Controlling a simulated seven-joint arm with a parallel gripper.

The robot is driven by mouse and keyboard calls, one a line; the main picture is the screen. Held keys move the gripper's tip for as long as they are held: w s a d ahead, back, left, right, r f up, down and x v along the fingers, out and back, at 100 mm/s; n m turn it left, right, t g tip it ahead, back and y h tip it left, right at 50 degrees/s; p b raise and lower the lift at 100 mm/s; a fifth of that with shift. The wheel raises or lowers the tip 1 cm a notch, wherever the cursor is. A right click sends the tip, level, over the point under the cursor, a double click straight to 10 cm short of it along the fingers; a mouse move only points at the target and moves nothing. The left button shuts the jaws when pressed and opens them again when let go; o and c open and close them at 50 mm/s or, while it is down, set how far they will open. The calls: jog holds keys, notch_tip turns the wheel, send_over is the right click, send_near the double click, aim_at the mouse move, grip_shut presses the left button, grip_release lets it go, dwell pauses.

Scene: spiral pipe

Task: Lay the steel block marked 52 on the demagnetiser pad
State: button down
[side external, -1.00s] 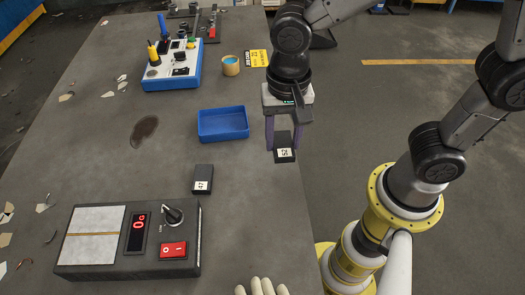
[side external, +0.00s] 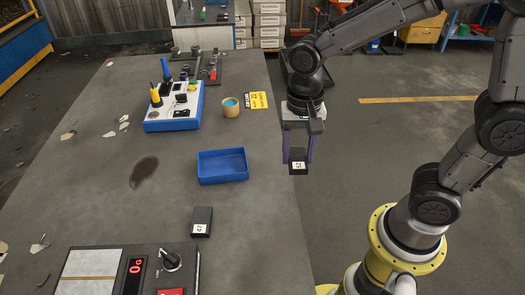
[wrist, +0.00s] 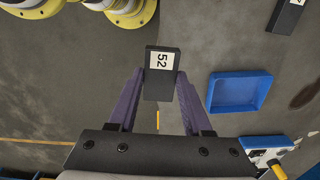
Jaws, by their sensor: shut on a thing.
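My gripper (side external: 299,158) is shut on the dark steel block marked 52 (side external: 298,167). The block hangs between the purple fingers, clear of the table, and in the side view it overlaps the table's right edge. Its white 52 label faces up in the wrist view (wrist: 162,61). The demagnetiser (side external: 170,262) is at the bottom left of the side view, its red display reading 0. Its pale pad (side external: 92,262) with a yellow line is bare where it shows; the bottom of the frame cuts it off. The pad lies well left of and nearer the camera than my gripper.
A second dark block marked 47 (side external: 202,222) lies on the table (side external: 130,215) between the pad and my gripper. An empty blue tray (side external: 222,166) is left of my gripper. Beyond are a cup (side external: 231,107), a yellow sign (side external: 257,100) and a blue-sided control box (side external: 174,107).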

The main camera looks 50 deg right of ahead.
jog(key=w+d+f+n, duration=0.1)
jog(key=w, duration=0.2)
jog(key=w+d+f+n, duration=0.1)
jog(key=w+d, duration=0.1)
jog(key=w+d+f+n, duration=0.1)
jog(key=w+f, duration=0.1)
jog(key=w, duration=0.1)
jog(key=shift+w+d, duration=0.2)
jog(key=shift+w, duration=0.1)
jog(key=w+n, duration=0.1)
jog(key=w+d+n, duration=0.1)
jog(key=w+n, duration=0.2)
jog(key=w, duration=0.1)
jog(key=shift+d+f+n, duration=0.15)
jog(key=shift+f+n, duration=0.15)
jog(key=shift+w+r+n, duration=0.15)
jog(key=shift+w+n, duration=0.1)
jog(key=shift+n, duration=0.25)
jog(key=shift+w+n, duration=0.1)
jog(key=shift+n, duration=0.6)
